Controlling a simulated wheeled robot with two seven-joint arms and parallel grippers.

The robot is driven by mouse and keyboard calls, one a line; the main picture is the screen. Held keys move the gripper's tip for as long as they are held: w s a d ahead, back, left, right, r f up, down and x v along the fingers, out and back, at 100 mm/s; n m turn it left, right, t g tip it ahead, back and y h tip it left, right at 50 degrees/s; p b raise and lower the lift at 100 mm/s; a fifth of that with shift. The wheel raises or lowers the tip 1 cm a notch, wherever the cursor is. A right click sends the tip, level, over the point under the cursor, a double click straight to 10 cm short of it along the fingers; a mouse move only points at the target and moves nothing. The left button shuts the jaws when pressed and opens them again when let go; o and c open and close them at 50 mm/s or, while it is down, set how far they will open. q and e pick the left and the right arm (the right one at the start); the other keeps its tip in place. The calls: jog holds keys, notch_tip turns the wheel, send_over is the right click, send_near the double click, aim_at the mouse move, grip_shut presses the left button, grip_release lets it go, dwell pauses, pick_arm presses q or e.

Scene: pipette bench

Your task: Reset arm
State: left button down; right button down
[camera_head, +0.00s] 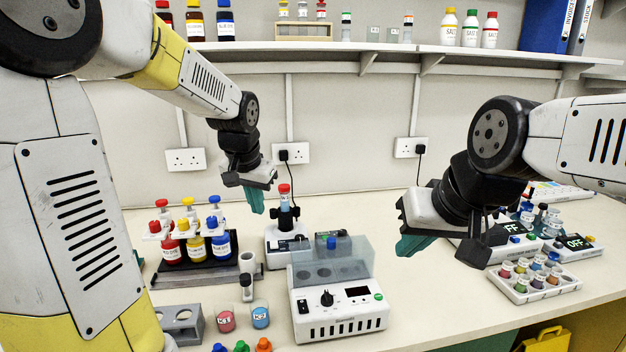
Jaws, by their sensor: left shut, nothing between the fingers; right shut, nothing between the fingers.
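My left gripper (256,199) hangs above the back of the bench, left of a small device holding a red-capped tube (285,194). Its teal fingers point down and are shut with nothing in them. My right gripper (410,246) is over the right middle of the bench, right of the white centrifuge-like box (340,312). Its teal fingers are shut and empty, and its arm hides part of the bench behind it. Both grippers are held clear of the bench top.
A rack of red, yellow and blue bottles (194,247) stands at left. Jars K1 (225,319) and K2 (260,314) stand in front. A vial tray (533,283) is at right. A bottle-lined shelf (480,56) runs above. Bare bench (420,310) shows right of the box.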

pick_arm(q)
jog(key=s+r+n+t+h, duration=0.1)
jog(key=s+r+n+t, duration=0.1)
jog(key=s, duration=1.9)
jog(key=shift+d+r+n+h, duration=0.15)
jog(key=shift+r+n+h, duration=0.3)
jog(key=shift+r, duration=0.45)
